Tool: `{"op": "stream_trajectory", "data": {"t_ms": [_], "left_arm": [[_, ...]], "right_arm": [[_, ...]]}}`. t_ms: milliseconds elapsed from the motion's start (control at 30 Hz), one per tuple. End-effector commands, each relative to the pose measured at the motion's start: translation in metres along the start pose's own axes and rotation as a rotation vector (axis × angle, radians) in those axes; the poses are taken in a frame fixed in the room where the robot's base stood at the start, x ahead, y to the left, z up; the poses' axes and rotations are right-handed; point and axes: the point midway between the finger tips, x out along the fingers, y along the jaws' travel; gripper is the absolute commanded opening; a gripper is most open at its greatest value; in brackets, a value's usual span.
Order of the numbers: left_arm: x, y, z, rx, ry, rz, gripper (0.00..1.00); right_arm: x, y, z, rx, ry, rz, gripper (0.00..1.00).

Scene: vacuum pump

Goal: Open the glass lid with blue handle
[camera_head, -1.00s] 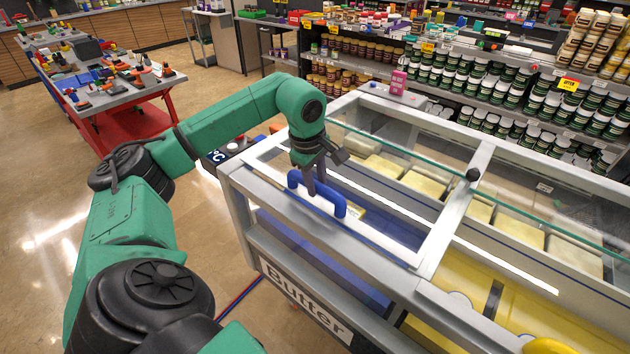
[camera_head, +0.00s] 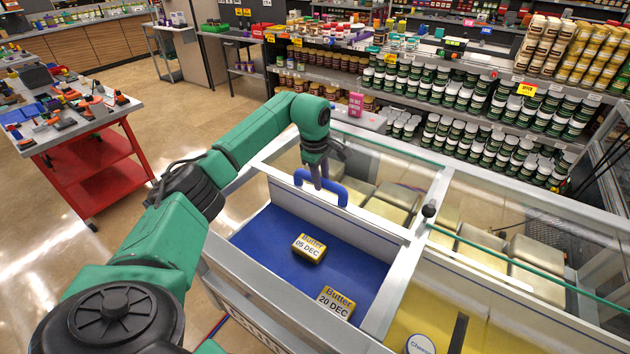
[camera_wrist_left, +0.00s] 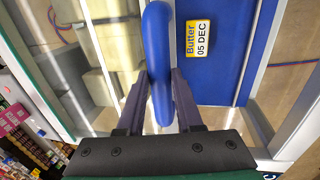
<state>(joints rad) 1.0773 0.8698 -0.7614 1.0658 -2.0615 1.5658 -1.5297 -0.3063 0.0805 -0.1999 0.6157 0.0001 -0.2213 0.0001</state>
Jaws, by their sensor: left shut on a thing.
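The glass lid (camera_head: 378,231) with the blue handle (camera_head: 336,196) is slid back on the display case. The front of the left compartment is uncovered and shows its blue floor (camera_head: 262,232). My left gripper (camera_head: 321,184) is shut on the blue handle. In the left wrist view the handle (camera_wrist_left: 158,60) runs between the two fingers (camera_wrist_left: 158,100). A butter pack marked 05 DEC (camera_head: 309,249) and one marked 20 DEC (camera_head: 335,303) lie in the open compartment. My right gripper is not in view.
The right compartment (camera_head: 500,300) has a yellow floor. Shelves of jars (camera_head: 480,100) stand behind. A red tool cart (camera_head: 95,170) stands left, with clear floor between.

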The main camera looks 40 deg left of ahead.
Motion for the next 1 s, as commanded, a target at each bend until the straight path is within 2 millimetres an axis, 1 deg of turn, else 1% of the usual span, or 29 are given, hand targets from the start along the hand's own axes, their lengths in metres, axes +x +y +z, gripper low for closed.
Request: {"op": "stream_trajectory", "data": {"t_ms": [133, 333, 367, 400, 433, 700, 800, 867, 967, 1000], "left_arm": [[0.000, 0.002, 0.000, 0.000, 0.000, 0.003, 0.00], [0.000, 0.001, 0.000, 0.000, 0.000, 0.001, 0.00], [0.000, 0.001, 0.000, 0.000, 0.000, 0.001, 0.46], [0.000, 0.001, 0.000, 0.000, 0.000, 0.001, 0.61], [0.000, 0.001, 0.000, 0.000, 0.000, 0.001, 0.64], [0.000, 0.001, 0.000, 0.000, 0.000, 0.000, 0.64], [-0.003, 0.001, 0.000, 0.000, 0.000, 0.001, 0.64], [-0.010, 0.001, 0.000, -0.001, 0.000, 0.002, 0.64], [-0.028, 0.001, -0.001, 0.001, 0.001, 0.005, 0.64], [-0.038, 0.002, 0.000, 0.000, 0.001, 0.007, 0.64]], "right_arm": [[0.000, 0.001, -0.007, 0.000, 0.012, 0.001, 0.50], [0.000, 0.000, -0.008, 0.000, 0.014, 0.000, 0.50], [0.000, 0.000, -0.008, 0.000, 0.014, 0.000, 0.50], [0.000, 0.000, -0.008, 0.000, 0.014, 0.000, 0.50], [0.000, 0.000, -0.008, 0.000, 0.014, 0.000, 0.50], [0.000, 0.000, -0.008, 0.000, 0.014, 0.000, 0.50], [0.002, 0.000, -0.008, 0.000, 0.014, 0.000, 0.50], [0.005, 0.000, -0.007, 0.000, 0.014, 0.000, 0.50], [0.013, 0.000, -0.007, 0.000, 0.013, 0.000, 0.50], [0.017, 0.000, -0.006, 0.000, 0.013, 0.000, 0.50]]}}
